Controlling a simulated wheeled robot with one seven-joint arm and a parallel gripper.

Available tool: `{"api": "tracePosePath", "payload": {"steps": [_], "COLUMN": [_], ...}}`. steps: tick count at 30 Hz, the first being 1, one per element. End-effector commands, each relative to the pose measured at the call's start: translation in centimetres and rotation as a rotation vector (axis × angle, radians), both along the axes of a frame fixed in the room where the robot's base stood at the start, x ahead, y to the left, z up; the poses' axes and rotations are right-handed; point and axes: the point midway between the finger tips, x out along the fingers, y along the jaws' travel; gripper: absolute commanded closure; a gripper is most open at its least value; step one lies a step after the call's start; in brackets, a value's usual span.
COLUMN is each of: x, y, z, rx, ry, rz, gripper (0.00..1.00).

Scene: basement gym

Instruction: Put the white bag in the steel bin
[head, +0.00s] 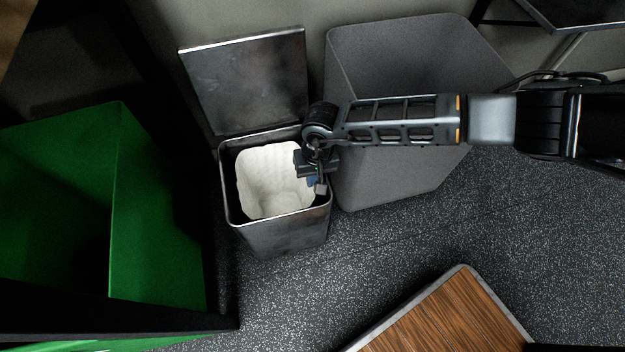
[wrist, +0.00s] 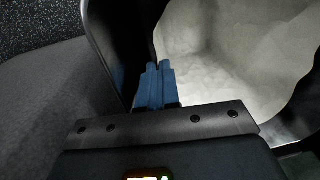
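The white bag (head: 272,180) is open-topped and sits inside the steel bin (head: 285,238), whose lid (head: 247,80) stands open against the wall. My gripper (head: 316,184) is at the bin's right rim, beside the bag. In the wrist view its blue fingers (wrist: 155,84) are together, with nothing visible between them. The bag (wrist: 235,50) lies just beyond and to the right of the fingertips. I cannot tell whether the fingers touch it. The dark bin wall (wrist: 112,35) is to their left.
A large grey bin (head: 400,165) stands close to the right of the steel bin, under my arm. A green container (head: 160,220) is on the left. A wood-topped piece (head: 450,320) is at the front right. Speckled floor between them is clear.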

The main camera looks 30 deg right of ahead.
Motion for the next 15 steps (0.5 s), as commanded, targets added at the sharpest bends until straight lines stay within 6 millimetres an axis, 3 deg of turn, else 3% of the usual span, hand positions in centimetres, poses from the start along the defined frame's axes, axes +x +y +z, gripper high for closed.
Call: {"api": "tracePosePath", "payload": {"steps": [2, 13, 15], "x": [-0.06, -0.02, -0.03], "y": [0.05, -0.01, 0.01], "z": [-1.12, -1.34, -1.27], "rx": [0.001, -0.001, -0.001], "ry": [0.002, 0.000, 0.001], "rz": [-0.001, 0.001, 0.001], "gripper": [1.00, 1.00, 0.92]}}
